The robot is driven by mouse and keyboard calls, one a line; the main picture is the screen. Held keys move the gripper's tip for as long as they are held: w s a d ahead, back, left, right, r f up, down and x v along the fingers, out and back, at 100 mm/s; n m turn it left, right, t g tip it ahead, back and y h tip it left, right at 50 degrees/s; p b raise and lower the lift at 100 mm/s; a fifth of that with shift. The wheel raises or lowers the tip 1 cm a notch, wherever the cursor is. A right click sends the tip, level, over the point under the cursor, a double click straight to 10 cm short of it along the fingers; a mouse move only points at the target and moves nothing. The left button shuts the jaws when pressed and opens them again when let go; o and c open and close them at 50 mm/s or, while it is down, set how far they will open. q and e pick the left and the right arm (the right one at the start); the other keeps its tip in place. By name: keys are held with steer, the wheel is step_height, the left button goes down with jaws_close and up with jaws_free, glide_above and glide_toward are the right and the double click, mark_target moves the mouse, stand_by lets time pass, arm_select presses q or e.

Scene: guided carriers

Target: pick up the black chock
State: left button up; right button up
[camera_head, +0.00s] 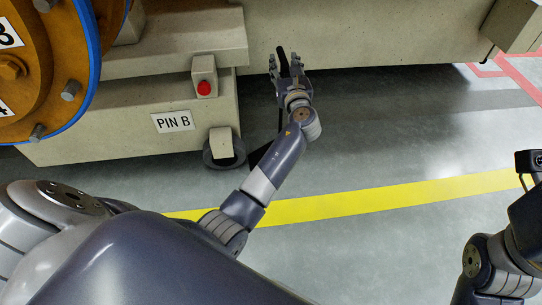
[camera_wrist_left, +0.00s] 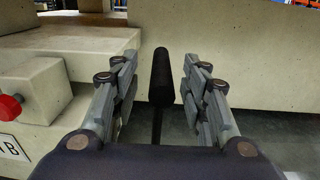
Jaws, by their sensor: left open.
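The black chock (camera_head: 258,154) is a dark wedge low on the floor beside the beige machine, partly hidden behind my left arm. A thin dark rod rises from it to a thick black grip (camera_head: 281,54). My left gripper (camera_head: 285,66) is open at the height of this grip. In the left wrist view the black grip (camera_wrist_left: 162,75) stands nearly upright between the two open fingers of the left gripper (camera_wrist_left: 163,82), with a gap on each side. The wedge is hidden in that view. At the right edge of the head view only part of my right arm shows, not its fingers.
The beige machine (camera_head: 340,35) stands close behind the gripper. A red button (camera_head: 204,88) on a box, a PIN B label (camera_head: 173,122) and a small caster (camera_head: 222,150) are at left. A yellow floor line (camera_head: 400,197) crosses clear grey floor.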

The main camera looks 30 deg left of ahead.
mark_target(283, 55)
arm_select(q)
steer(key=shift+b+x, duration=0.6)
steer(key=shift+x, duration=0.85)
jaws_close()
steer(key=shift+w+r, duration=0.1)
steer(key=shift+r, duration=0.25)
